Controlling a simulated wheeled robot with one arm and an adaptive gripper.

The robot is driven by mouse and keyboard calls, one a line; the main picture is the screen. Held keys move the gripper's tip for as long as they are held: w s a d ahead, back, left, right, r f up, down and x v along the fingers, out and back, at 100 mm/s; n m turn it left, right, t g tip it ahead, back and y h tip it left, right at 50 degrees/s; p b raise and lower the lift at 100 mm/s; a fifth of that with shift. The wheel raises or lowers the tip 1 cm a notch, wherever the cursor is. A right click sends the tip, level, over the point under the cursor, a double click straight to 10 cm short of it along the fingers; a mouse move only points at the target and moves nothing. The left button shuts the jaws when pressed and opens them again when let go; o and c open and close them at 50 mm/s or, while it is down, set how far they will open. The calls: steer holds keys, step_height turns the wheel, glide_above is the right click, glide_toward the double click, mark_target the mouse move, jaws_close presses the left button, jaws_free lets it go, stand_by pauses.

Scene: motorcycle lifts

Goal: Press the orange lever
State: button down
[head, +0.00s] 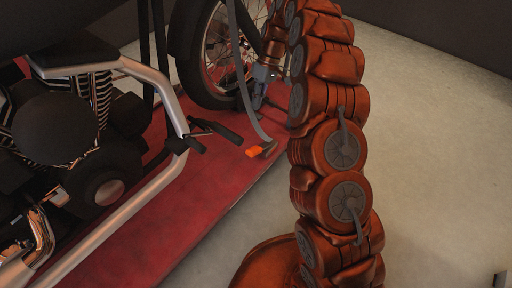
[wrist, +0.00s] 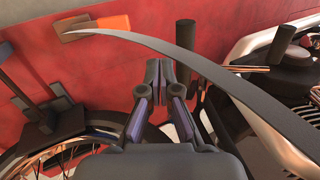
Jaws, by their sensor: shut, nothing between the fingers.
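The orange lever (head: 254,152) is a small bright tab low on the red lift platform, at the foot of a curved grey strip. It also shows in the wrist view (wrist: 108,26) at the upper left, beside a brownish block. My gripper (head: 256,106) is beside the motorcycle wheel, above and apart from the lever in the head view; its tips are hard to make out there. In the wrist view my gripper (wrist: 159,66) has its fingers together and empty. The lever lies beyond the fingertips and to their left, not touched.
The curved strip (head: 243,75) crosses close by my fingers in the wrist view (wrist: 200,48). The motorcycle wheel (head: 207,60), silver frame tube (head: 165,95) and black pedal (head: 222,131) stand around. The red platform (head: 160,230) has bare room in front; pale floor (head: 445,160) is clear at right.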

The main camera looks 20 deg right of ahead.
steer(key=b, duration=0.2)
glide_above(253, 149)
steer(key=w+d, duration=0.4)
steer(key=d, duration=0.2)
step_height(253, 149, down, 10)
steer(key=shift+w+n, duration=0.15)
steer(key=shift+n, duration=0.15)
steer(key=shift+f, duration=0.15)
steer(key=b+x, duration=0.5)
steer(key=x, duration=0.9)
steer(key=shift+w+d, duration=0.1)
